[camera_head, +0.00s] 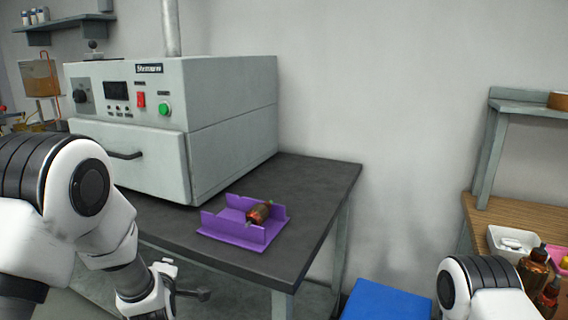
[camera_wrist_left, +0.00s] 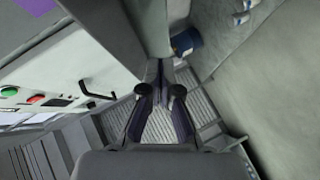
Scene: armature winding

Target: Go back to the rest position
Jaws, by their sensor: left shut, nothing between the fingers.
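My left gripper (camera_head: 192,294) hangs low in front of the dark table, below its front edge. It is shut and empty; its two fingers also show in the left wrist view (camera_wrist_left: 161,92), with nothing between them. My right arm shows only as a white and black joint at the bottom right of the head view, and its gripper is out of the picture. A purple tray (camera_head: 228,230) sits on the dark table (camera_head: 318,182) and holds a copper-brown armature (camera_head: 260,212).
A grey oven (camera_head: 232,115) with a closed front and a handle (camera_head: 125,155) stands on the table. A blue box (camera_head: 385,300) is at the bottom. A wooden bench (camera_head: 480,215) at right bears a white bin (camera_head: 512,238) and brown bottles (camera_head: 535,268).

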